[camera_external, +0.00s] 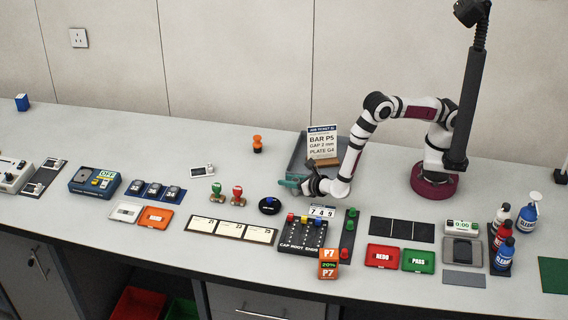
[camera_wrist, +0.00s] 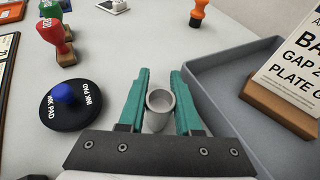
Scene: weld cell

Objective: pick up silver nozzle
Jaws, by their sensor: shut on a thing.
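The silver nozzle (camera_wrist: 160,105) is a small grey hollow cup shape, held between the teal fingers of my gripper (camera_wrist: 159,95) in the wrist view. Its open end faces the camera. In the external view, my gripper (camera_external: 292,185) is beside the front left of the grey tray, and the nozzle cannot be made out there. The gripper is shut on the nozzle. Whether the nozzle touches the table is hidden.
The grey tray (camera_wrist: 228,90) with the job ticket (camera_external: 322,141) stands close on the right. The ink pad (camera_wrist: 62,105) and the red stamp (camera_wrist: 56,36) are on the left. An orange stamp (camera_external: 257,144) stands behind. The table's back left is mostly clear.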

